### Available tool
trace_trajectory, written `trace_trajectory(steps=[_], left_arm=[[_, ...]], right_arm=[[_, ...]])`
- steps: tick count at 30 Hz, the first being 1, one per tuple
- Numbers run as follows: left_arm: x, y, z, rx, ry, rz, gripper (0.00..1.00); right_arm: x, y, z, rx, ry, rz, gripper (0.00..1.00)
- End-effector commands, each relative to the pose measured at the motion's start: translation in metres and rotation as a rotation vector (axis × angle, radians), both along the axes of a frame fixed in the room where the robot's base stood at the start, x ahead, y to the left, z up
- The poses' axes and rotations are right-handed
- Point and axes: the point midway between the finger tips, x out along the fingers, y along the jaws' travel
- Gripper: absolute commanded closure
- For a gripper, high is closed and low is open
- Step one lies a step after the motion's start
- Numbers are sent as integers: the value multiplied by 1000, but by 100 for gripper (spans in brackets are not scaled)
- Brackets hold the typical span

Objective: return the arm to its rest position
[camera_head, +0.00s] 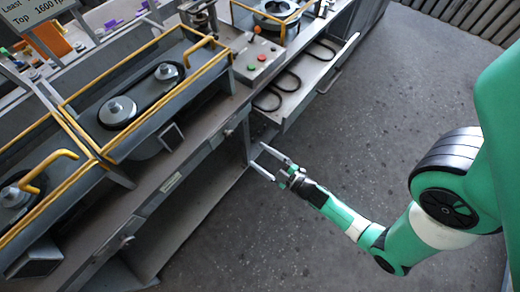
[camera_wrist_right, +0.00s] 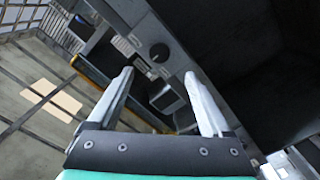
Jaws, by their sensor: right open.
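My right arm (camera_head: 410,235), green and white, reaches in from the right of the head view over the grey floor. Its gripper (camera_head: 264,159) is beside the front of the workbench, near the lower shelf. In the right wrist view the same gripper (camera_wrist_right: 162,88) shows two grey fingers spread apart with nothing between them. My left gripper is not in view.
The metal workbench (camera_head: 190,160) runs along the left, with yellow rails and belt pulleys (camera_head: 118,111) on top. An open drawer (camera_head: 315,80) holding black belts juts out above the gripper. A control box (camera_head: 257,60) stands on the bench. The floor (camera_head: 400,100) is clear.

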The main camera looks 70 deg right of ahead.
Motion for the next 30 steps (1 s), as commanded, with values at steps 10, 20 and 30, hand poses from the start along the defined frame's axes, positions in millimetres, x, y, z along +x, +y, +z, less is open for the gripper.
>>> trace_trajectory(steps=[10,20,30], left_arm=[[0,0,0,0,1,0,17],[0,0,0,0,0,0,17],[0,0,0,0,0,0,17]], right_arm=[[-2,4,0,-1,-1,8,17],[-1,5,0,-1,-1,11,17],[119,24,143,-159,-329,203,17]])
